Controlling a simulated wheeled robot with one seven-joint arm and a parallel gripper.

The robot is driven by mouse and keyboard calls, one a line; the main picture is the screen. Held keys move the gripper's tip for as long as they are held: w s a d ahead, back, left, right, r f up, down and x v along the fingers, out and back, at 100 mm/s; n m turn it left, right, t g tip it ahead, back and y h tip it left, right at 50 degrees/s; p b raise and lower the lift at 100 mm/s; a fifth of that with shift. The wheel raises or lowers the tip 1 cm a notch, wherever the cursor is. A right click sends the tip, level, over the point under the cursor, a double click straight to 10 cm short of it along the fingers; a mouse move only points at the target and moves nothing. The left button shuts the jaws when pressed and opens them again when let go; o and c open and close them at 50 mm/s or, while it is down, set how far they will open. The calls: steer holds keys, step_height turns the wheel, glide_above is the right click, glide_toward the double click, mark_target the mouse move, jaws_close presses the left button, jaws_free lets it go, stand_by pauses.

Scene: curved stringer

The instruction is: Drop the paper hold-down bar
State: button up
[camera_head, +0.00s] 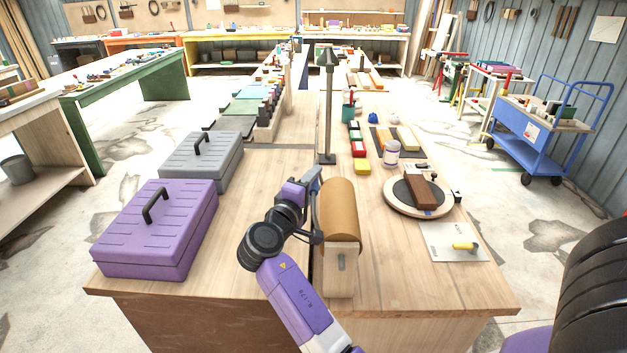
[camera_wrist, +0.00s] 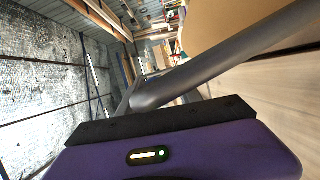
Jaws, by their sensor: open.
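A tan rounded piece, like a paper-covered drum (camera_head: 341,212), sits on a wooden stand (camera_head: 340,275) at the middle of the near bench. Its curved tan surface also fills the upper right of the wrist view (camera_wrist: 222,22). A long grey bar (camera_wrist: 225,58) crosses the wrist view diagonally in front of that surface; it looks like the hold-down bar, though I cannot be sure. My gripper (camera_head: 313,180) is open, close against the left side of the drum. Its fingertips are hard to make out, and I cannot tell whether they touch the bar.
A purple toolbox (camera_head: 150,240) and a grey toolbox (camera_head: 200,162) stand left of my arm. A dark upright post (camera_head: 328,110) rises behind the drum. A round turntable (camera_head: 392,202) with a brown block and a white sheet (camera_head: 440,243) lie right.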

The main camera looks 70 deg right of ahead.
jaws_close()
stand_by(1.5)
